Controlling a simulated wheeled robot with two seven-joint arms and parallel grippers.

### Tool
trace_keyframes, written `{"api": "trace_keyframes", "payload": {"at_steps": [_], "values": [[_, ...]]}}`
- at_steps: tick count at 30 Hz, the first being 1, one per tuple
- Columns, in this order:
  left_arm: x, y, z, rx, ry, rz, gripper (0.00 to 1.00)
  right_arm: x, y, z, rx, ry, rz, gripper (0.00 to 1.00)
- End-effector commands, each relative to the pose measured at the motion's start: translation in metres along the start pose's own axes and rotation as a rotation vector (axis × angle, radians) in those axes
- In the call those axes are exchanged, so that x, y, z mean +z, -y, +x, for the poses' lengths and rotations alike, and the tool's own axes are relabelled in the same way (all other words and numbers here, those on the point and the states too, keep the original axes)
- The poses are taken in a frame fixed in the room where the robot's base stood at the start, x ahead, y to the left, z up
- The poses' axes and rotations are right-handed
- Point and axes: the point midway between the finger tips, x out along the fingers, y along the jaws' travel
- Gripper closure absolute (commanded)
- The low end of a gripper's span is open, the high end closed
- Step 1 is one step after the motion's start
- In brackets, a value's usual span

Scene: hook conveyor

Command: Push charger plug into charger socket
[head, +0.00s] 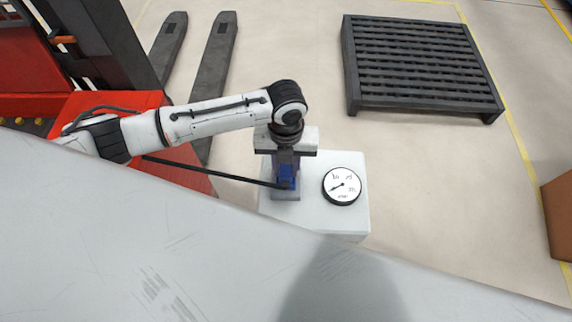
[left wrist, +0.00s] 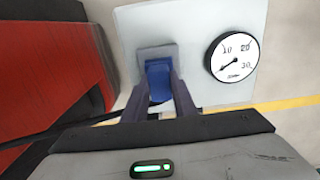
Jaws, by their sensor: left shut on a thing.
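The blue charger plug (head: 287,176) is between the fingers of my left gripper (head: 286,168), with a black cable running off to the left. It also shows in the left wrist view (left wrist: 159,82), with the two dark fingers of my left gripper (left wrist: 160,92) on either side of it. The grey charger socket (left wrist: 157,51) is on the face of a white box. The plug's front end meets or overlaps the socket in both views; I cannot tell how deep it sits. The socket's lower edge also shows in the head view (head: 286,196). My right gripper is not in view.
The white box (head: 318,215) carries a round gauge (head: 342,186) right of the socket. A red forklift (head: 35,60) with dark forks stands at the left. A dark pallet (head: 420,65) lies on the floor behind. A large pale surface fills the foreground.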

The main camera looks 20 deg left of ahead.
Motion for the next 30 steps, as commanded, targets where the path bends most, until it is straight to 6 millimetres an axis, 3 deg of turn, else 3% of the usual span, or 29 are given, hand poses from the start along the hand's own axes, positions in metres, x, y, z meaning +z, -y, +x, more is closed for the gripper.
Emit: {"api": "trace_keyframes", "payload": {"at_steps": [30], "values": [[0.0001,0.0002,-0.0014,0.000,0.000,0.000,0.95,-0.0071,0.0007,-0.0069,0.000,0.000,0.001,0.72]]}}
